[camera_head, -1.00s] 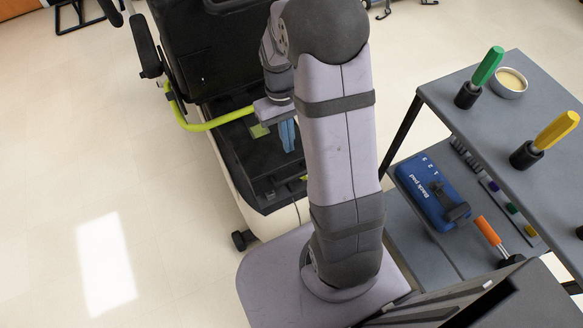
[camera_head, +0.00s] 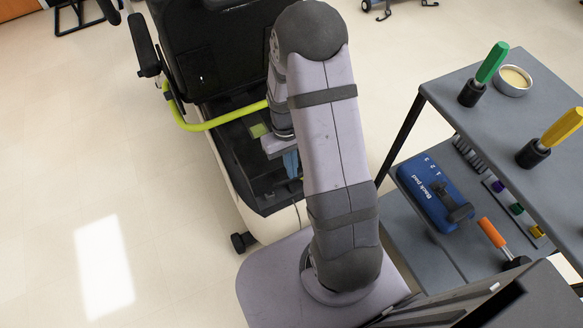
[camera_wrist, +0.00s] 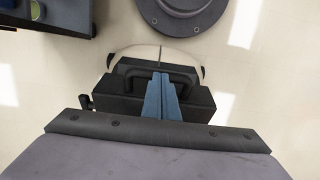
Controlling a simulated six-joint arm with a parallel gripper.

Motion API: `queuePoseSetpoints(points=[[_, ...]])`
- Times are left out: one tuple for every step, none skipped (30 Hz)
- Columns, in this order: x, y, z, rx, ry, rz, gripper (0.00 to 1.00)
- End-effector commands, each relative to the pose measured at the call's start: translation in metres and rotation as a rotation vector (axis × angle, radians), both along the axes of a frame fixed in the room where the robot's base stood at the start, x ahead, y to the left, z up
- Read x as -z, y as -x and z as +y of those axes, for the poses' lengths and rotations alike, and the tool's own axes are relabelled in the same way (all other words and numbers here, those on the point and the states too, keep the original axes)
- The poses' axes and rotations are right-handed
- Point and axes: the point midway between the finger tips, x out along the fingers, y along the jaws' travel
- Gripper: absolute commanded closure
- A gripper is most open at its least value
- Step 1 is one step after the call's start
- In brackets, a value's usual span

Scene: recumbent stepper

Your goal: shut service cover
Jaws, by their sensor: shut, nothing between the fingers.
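The recumbent stepper stands left of my arm, with a black, recessed rear section (camera_head: 240,165) above a pale shell. In the wrist view a black part with a raised handle (camera_wrist: 160,70) sits at the pale shell's end. I cannot tell for sure whether this is the service cover, or how far it stands open. My gripper (camera_head: 291,163) is over the right side of the black section, its blue fingers pointing down. In the wrist view the fingers (camera_wrist: 161,98) are together and empty, in front of the handle part. Contact cannot be told. My arm hides the section's right side.
A yellow-green bar (camera_head: 215,122) curves around the stepper's left side, close to my gripper. The floor (camera_head: 60,170) at left is clear.

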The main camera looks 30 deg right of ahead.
Motion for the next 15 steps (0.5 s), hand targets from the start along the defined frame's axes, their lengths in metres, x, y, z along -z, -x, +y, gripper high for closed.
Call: queuePoseSetpoints(points=[[0.0,0.0,0.0,0.0,0.0,0.0,1.0],[0.0,0.0,0.0,0.0,0.0,0.0,1.0],[0.0,0.0,0.0,0.0,0.0,0.0,1.0],[0.0,0.0,0.0,0.0,0.0,0.0,1.0],[0.0,0.0,0.0,0.0,0.0,0.0,1.0],[0.0,0.0,0.0,0.0,0.0,0.001,1.0],[0.001,0.001,0.0,0.0,0.0,0.001,1.0],[0.002,0.002,0.0,0.0,0.0,0.001,1.0],[0.006,0.004,0.0,0.0,0.0,0.002,1.0],[0.009,0.007,0.0,0.0,-0.001,0.004,1.0],[0.014,0.011,0.0,0.001,-0.001,0.006,1.0],[0.021,0.016,0.0,0.001,-0.001,0.007,1.0],[0.027,0.021,0.0,0.001,-0.002,0.008,1.0],[0.034,0.026,0.0,0.001,-0.002,0.008,1.0],[0.044,0.032,0.0,0.001,-0.002,0.009,1.0]])
